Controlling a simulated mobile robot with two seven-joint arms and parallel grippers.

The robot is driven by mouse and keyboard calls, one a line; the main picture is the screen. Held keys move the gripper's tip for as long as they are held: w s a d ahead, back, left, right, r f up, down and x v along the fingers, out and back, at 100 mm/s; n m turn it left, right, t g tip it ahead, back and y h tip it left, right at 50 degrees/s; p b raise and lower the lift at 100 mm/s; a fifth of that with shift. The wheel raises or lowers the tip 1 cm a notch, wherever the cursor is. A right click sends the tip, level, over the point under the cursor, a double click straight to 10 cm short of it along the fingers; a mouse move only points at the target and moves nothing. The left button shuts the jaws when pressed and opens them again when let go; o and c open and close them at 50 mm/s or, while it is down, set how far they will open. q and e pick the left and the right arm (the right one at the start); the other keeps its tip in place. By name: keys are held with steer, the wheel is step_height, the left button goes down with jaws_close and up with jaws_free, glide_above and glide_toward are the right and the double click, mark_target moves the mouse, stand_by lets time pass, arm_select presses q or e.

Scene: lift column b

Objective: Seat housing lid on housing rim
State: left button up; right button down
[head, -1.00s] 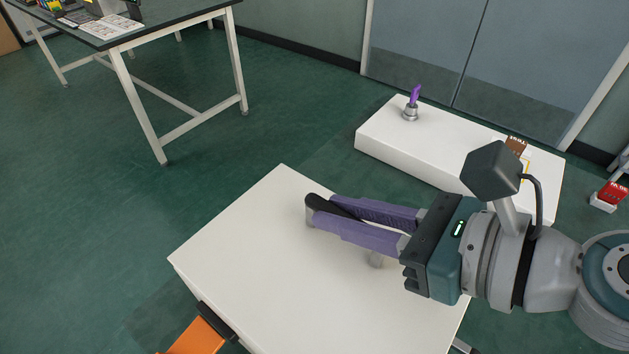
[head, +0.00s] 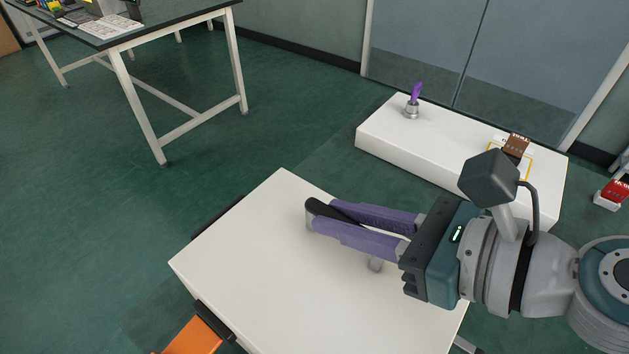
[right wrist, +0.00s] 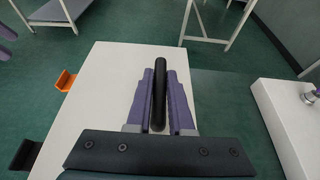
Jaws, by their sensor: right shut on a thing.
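A broad white slab (head: 300,290), which I take for the housing lid, fills the lower middle of the head view. A black bar handle (head: 322,209) on grey posts stands on its top. My right gripper (head: 335,223) has its two purple fingers shut on this handle, one on each side of it. The right wrist view shows the same grip (right wrist: 160,92). The housing rim cannot be made out; the slab hides what is beneath, and any gap cannot be judged. Purple pieces at the left edge of the right wrist view look like my left gripper, its state unclear.
An orange piece with a black part (head: 190,338) is at the slab's near left edge. A dark strip (head: 218,214) shows beyond its far left edge. A low white box (head: 440,140) bears a grey cup with a purple item (head: 411,108). A dark-topped bench (head: 130,35) stands far left.

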steer(key=c, duration=0.7)
jaws_free()
steer(key=shift+f, duration=0.1)
steer(key=shift+d, duration=0.1)
steer(key=shift+s+d+r, duration=0.2)
steer(key=shift+s+d, duration=0.05)
steer(key=shift+d, duration=0.05)
steer(key=p+v, duration=0.1)
steer(key=v, duration=0.8)
